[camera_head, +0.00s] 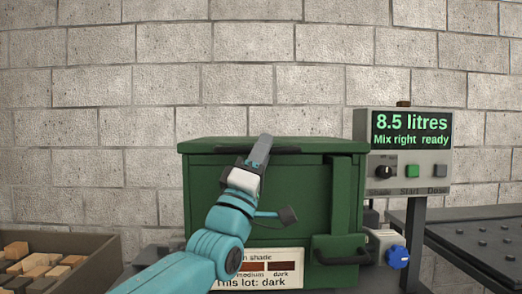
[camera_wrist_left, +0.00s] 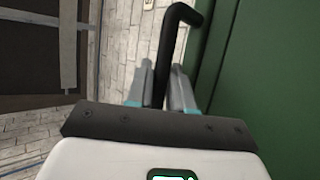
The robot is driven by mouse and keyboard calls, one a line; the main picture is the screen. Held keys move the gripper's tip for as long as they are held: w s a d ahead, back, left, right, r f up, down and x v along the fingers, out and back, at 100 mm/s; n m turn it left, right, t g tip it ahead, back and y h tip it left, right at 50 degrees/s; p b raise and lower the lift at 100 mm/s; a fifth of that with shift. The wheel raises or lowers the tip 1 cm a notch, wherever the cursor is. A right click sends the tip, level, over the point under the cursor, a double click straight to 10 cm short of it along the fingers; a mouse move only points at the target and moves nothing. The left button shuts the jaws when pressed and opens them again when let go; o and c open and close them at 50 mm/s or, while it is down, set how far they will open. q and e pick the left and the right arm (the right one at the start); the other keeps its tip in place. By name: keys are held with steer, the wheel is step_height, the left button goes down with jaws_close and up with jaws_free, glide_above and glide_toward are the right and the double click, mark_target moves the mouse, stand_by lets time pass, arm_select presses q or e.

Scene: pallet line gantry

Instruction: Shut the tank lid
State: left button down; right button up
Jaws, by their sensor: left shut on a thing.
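The green tank (camera_head: 205,215) stands in the middle of the head view. Its green lid (camera_head: 225,144) looks about level on top; I cannot tell whether a small gap is left under it. A black bar handle (camera_head: 285,150) runs along the lid's front edge. My left gripper (camera_head: 261,150) is shut on this handle, and my forearm hides part of the tank front. In the left wrist view the fingers (camera_wrist_left: 160,88) lie on both sides of the black bar (camera_wrist_left: 167,50), with green metal (camera_wrist_left: 270,70) to the right. My right gripper is not in view.
A control box (camera_head: 403,180) right of the tank reads "8.5 litres, Mix right ready".

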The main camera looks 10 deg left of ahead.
arm_select(q)
steer(key=shift+w+d+f, duration=0.2)
steer(key=shift+d+f, duration=0.15)
steer(key=shift+f, duration=0.15)
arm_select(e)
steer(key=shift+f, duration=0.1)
arm_select(q)
steer(key=c, duration=1.1)
jaws_free()
steer(key=shift+r, duration=0.15)
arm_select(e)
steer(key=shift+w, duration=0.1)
arm_select(q)
steer(key=shift+a, duration=0.1)
steer(key=shift+s, duration=0.1)
steer(key=shift+s+a+f, duration=0.1)
steer(key=shift+s+f, duration=0.05)
steer(key=shift+f, duration=0.05)
steer(key=b+v, duration=0.1)
steer(key=v, duration=1)
steer(key=shift+s+b, duration=0.2)
steer(key=shift+b, duration=0.15)
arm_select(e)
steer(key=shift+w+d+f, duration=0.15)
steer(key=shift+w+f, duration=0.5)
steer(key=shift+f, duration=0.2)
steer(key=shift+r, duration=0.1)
